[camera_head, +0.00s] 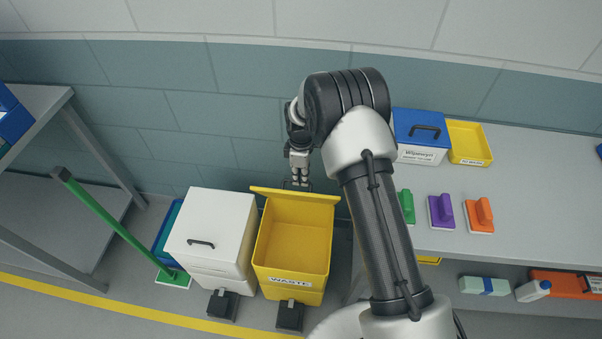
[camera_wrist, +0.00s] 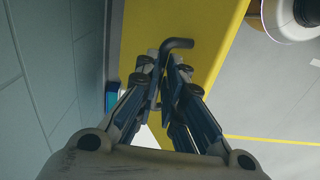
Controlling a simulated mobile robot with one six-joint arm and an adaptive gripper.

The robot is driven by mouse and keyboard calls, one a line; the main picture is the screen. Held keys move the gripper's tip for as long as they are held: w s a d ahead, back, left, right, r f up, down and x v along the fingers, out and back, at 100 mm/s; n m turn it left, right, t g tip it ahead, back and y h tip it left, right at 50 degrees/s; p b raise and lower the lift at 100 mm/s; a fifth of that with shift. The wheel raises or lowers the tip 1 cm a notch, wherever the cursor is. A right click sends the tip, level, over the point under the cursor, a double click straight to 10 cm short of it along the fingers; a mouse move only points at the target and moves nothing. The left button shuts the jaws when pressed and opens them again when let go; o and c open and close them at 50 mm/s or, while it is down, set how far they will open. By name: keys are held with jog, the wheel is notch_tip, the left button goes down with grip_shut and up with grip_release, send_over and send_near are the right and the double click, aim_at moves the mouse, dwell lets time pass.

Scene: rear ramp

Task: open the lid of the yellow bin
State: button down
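The yellow bin (camera_head: 293,283), labelled WASTE, stands on the floor left of the bench. Its lid (camera_head: 296,194) is raised and stands near upright along the back edge, so the empty-looking inside (camera_head: 293,245) shows. My gripper (camera_head: 298,182) is behind the raised lid, at its outer face. In the wrist view, the yellow lid (camera_wrist: 205,65) fills the middle, with a dark bar handle (camera_wrist: 178,44) on it. My fingers (camera_wrist: 164,68) are closed in around this handle, which runs between the fingertips. Part of the handle is hidden by the fingers.
A white bin (camera_head: 212,235) with a closed lid stands close on the left. A green-handled squeegee (camera_head: 115,225) leans further left. The bench (camera_head: 520,235) at right holds a blue-lidded box (camera_head: 421,135), a yellow tray (camera_head: 470,143) and brushes. The tiled wall is close behind my gripper.

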jog(key=shift+s+r, duration=0.1)
jog(key=c, duration=2.1)
grip_release()
jog(key=shift+w+d, duration=0.1)
jog(key=shift+w, duration=0.2)
jog(key=shift+c, duration=0.2)
jog(key=o, duration=0.4)
jog(key=shift+o, duration=0.2)
jog(key=shift+w, duration=0.1)
notch_tip(320, 180, up, 12)
jog(key=shift+w, duration=0.1)
